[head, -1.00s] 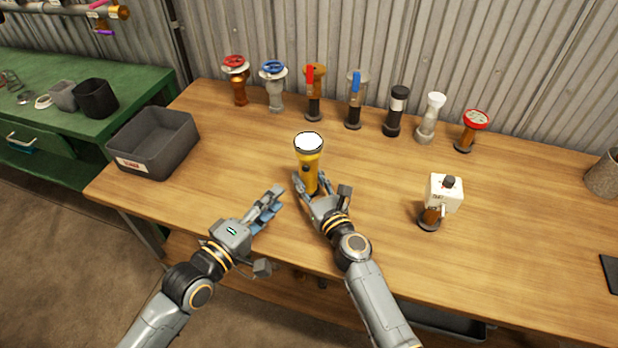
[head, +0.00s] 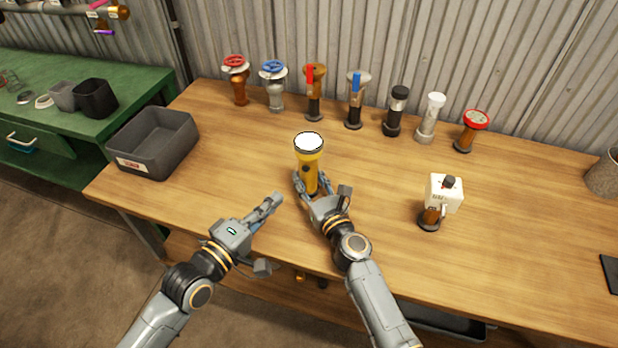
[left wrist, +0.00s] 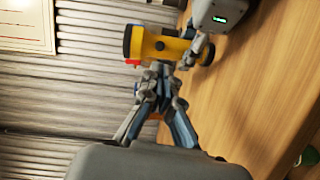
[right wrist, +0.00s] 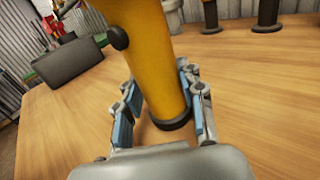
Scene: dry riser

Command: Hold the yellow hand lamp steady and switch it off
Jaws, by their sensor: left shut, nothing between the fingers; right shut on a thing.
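The yellow hand lamp (head: 309,164) stands upright on the wooden bench, its round white face on top bright. My right gripper (head: 312,190) is shut around the lamp's lower body; the right wrist view shows the fingers (right wrist: 160,105) on both sides of the yellow barrel (right wrist: 152,55). My left gripper (head: 275,200) is shut and empty, left of the lamp and apart from it. In the left wrist view its fingertips (left wrist: 155,80) point toward the lamp.
Several valves and fittings stand along the back, including a red-wheel valve (head: 236,80) and a blue-lever valve (head: 356,100). A grey bin (head: 150,150) is at the left. Bench between is clear.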

